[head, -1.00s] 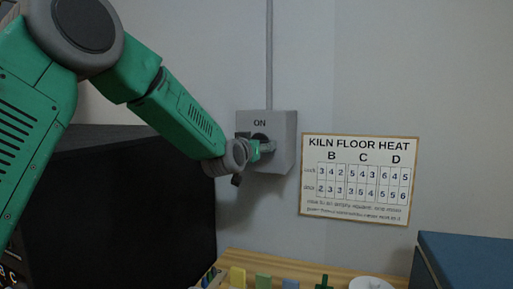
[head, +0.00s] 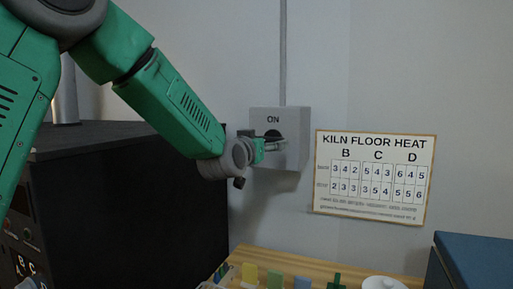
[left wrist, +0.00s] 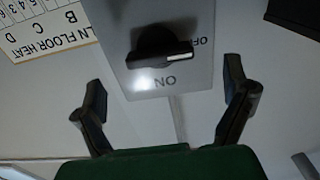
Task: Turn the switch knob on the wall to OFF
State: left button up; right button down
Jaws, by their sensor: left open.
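The grey switch box (head: 293,125) hangs on the wall, with ON printed at its top. Its black knob (head: 272,134) is partly covered by my left gripper (head: 273,146) in the head view. The left wrist view shows the box upside down, with the whole black knob (left wrist: 162,46). The white mark on the knob's handle points right in that view, just beside the partly covered OFF label; ON is off to the side of it. My left gripper (left wrist: 165,78) is open, its fingers spread wide, with no finger seen touching the knob. My right gripper is not in view.
A KILN FLOOR HEAT chart (head: 373,178) hangs right of the box. A black kiln-like cabinet (head: 130,205) stands left, below my arm. A wooden table (head: 262,262) below holds small coloured pieces and a white round item (head: 384,283). A blue-topped block (head: 475,258) stands at the right.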

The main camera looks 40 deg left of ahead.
pick_arm(q)
jog(key=v, duration=0.5)
jog(key=shift+s+d, duration=0.1)
jog(key=shift+s, duration=0.3)
jog(key=shift+f, duration=0.1)
